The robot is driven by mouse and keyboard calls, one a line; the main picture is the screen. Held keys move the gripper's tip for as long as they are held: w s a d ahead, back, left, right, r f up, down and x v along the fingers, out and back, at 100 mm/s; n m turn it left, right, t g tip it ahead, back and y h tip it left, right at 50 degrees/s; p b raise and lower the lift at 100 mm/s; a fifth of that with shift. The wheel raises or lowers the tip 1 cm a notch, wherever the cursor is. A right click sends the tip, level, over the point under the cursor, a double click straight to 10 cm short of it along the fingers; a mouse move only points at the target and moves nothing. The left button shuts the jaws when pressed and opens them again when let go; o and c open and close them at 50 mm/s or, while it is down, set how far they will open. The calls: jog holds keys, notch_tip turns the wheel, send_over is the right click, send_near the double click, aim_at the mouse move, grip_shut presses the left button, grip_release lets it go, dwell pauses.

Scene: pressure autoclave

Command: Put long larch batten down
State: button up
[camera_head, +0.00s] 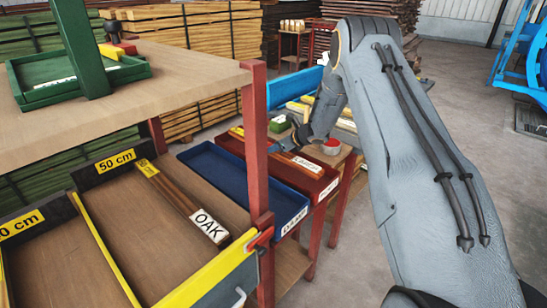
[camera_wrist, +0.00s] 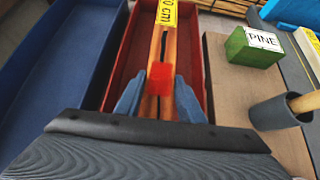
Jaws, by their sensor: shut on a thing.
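The wooden batten (camera_wrist: 156,105) that I take as the larch one lies lengthwise between my gripper's fingers (camera_wrist: 158,100) in the wrist view, with a yellow label (camera_wrist: 177,12) at its far end. A red block-like piece (camera_wrist: 160,77) sits over it between the fingertips. My gripper is shut on the batten, inside or just over the red tray (camera_wrist: 192,70); whether the batten touches the tray floor cannot be told. In the head view the red tray (camera_head: 235,144) stands beyond the blue tray (camera_head: 230,182), and my wrist partly hides it.
The blue tray (camera_wrist: 62,50) beside the red one looks empty. A green block marked PINE (camera_wrist: 254,47) and a grey cup (camera_wrist: 276,112) with a wooden handle stand to the right. A red post (camera_head: 256,150) and the bench with an OAK batten (camera_head: 180,187) are at left.

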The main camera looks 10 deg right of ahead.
aim_at(274, 164)
jog(key=shift+f+p, duration=0.65)
jog(key=shift+f, duration=1.8)
jog(key=shift+f, duration=0.15)
jog(key=o, duration=1.4)
jog(key=shift+c, duration=0.2)
